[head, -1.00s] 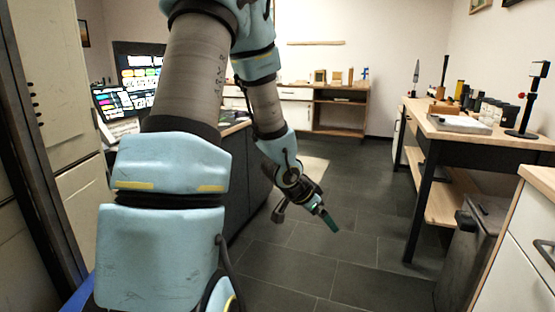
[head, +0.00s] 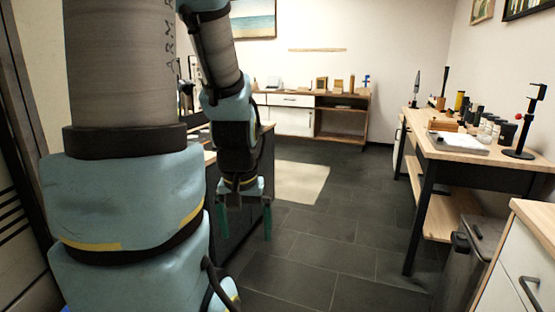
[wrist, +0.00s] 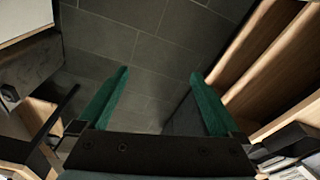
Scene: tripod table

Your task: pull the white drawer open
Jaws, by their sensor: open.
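My gripper (head: 244,218) hangs fingers down in front of the dark counter in the head view. Its two green fingers are wide apart with nothing between them; the wrist view (wrist: 158,75) shows floor tiles between them. A white drawer front (head: 290,100) with a small dark handle is on the low wooden sideboard at the far wall. A nearer white front (head: 518,285) with a dark handle (head: 532,291) is on the wood-topped cabinet at the lower right, cut off by the frame edge. Both look shut, and my gripper is apart from both.
A wooden workbench (head: 490,153) with black legs and several tools stands at the right. A dark grey bin-like box (head: 475,255) is beside the near cabinet. A dark counter (head: 262,165) stands behind my arm.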

